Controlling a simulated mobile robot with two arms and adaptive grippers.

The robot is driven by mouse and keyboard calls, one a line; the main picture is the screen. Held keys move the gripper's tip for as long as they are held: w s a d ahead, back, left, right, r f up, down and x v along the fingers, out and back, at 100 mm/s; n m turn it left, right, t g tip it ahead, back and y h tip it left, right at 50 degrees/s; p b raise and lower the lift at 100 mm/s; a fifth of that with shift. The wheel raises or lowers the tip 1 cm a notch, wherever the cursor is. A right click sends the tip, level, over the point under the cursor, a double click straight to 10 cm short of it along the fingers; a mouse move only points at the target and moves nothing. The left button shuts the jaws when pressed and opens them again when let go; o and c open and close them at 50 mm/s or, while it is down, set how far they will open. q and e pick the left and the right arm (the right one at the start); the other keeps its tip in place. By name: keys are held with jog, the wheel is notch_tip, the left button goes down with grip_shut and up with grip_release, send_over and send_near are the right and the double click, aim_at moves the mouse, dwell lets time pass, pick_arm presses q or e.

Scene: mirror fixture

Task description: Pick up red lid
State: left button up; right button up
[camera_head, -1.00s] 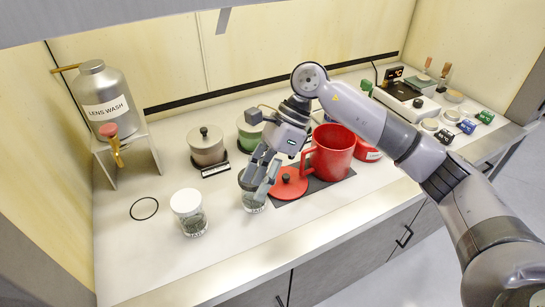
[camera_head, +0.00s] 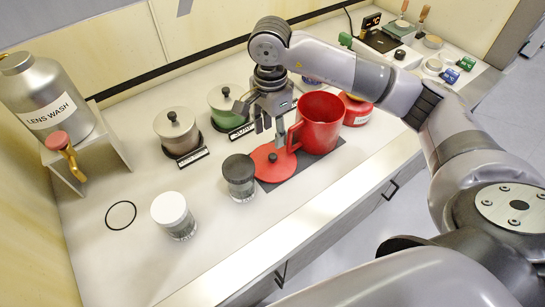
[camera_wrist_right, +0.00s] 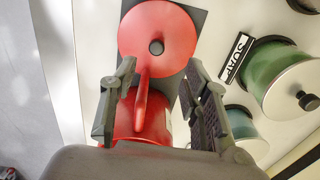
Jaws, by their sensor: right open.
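The red lid (camera_head: 264,173) is a flat disc with a black knob, lying on a dark mat (camera_head: 292,176) beside the red mug (camera_head: 320,118). In the right wrist view the lid (camera_wrist_right: 138,32) lies ahead of the fingertips, its knob roughly centred between them. My right gripper (camera_head: 270,136) is open and empty, above and just behind the lid, near the mug's handle. In the right wrist view the red handle (camera_wrist_right: 143,95) shows between the open fingers (camera_wrist_right: 160,65), which are apart from the lid. My left gripper is not in view.
A dark-lidded jar (camera_head: 240,180) stands close left of the lid, and a white-lidded jar (camera_head: 173,212) farther left. Grey (camera_head: 177,130) and green (camera_head: 228,102) lidded pots stand behind. The lens wash tank (camera_head: 45,95) is at far left. The front counter is clear.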

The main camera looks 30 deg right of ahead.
aim_at(273, 155)
notch_tip(273, 155, down, 3)
jog(key=shift+p, duration=0.3)
jog(key=f+p, duration=0.1)
jog(key=f, duration=0.2)
jog(key=f+p, duration=0.1)
jog(key=shift+s+d+f+p, duration=0.15)
jog(key=shift+s+f+p, duration=0.15)
jog(key=shift+f, duration=0.4)
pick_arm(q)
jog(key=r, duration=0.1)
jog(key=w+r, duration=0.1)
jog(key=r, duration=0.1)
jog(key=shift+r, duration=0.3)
pick_arm(e)
jog(key=shift+c, duration=0.5)
grip_shut()
